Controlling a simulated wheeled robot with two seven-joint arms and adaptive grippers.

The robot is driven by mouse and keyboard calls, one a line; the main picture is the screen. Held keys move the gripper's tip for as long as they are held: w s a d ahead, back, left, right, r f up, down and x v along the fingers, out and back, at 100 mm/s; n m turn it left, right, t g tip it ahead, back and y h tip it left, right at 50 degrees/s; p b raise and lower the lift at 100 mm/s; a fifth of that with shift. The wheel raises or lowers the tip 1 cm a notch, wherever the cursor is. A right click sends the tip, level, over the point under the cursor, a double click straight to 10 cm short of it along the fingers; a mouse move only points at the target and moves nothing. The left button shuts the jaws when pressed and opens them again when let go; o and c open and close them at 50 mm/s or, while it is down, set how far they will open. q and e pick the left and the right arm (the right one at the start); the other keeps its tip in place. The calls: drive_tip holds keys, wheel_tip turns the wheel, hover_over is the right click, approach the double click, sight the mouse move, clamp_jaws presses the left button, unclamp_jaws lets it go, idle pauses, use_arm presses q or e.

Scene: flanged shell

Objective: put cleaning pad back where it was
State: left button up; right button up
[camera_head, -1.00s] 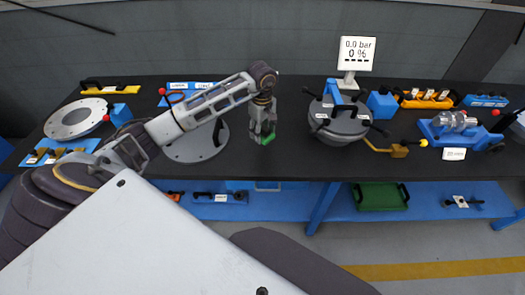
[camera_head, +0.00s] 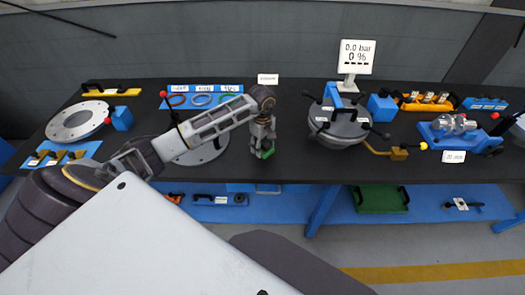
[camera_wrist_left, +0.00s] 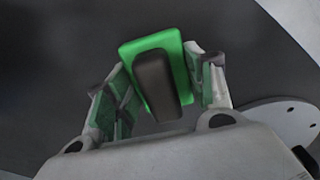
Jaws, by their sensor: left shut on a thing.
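The cleaning pad is a green block with a dark grip; in the left wrist view the pad (camera_wrist_left: 176,43) lies between the fingers, its dark handle (camera_wrist_left: 156,86) facing the camera. My left gripper (camera_head: 263,147) is shut on it, with a finger on each side in the wrist view. In the head view only a small green part of the pad (camera_head: 267,154) shows below the fingers, over the black tabletop near its front edge. I cannot tell whether the pad touches the table. My right gripper is not in view.
A round grey flange plate (camera_head: 205,151) lies left of the gripper, partly behind my arm. A grey lidded vessel (camera_head: 340,127) with clamps stands to the right. A small white label (camera_head: 268,79) stands at the back edge. The tabletop between plate and vessel is mostly clear.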

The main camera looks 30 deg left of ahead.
sight(263, 151)
use_arm(q)
wheel_tip(263, 151, down, 3)
drive_tip(key=shift+r, duration=0.2)
drive_tip(key=shift+f, duration=0.35)
drive_tip(key=o, duration=1)
drive_tip(key=shift+r, duration=0.65)
wheel_tip(263, 151, up, 5)
drive_tip(key=shift+f, duration=0.1)
wheel_tip(263, 151, up, 4)
drive_tip(key=shift+r, duration=1.05)
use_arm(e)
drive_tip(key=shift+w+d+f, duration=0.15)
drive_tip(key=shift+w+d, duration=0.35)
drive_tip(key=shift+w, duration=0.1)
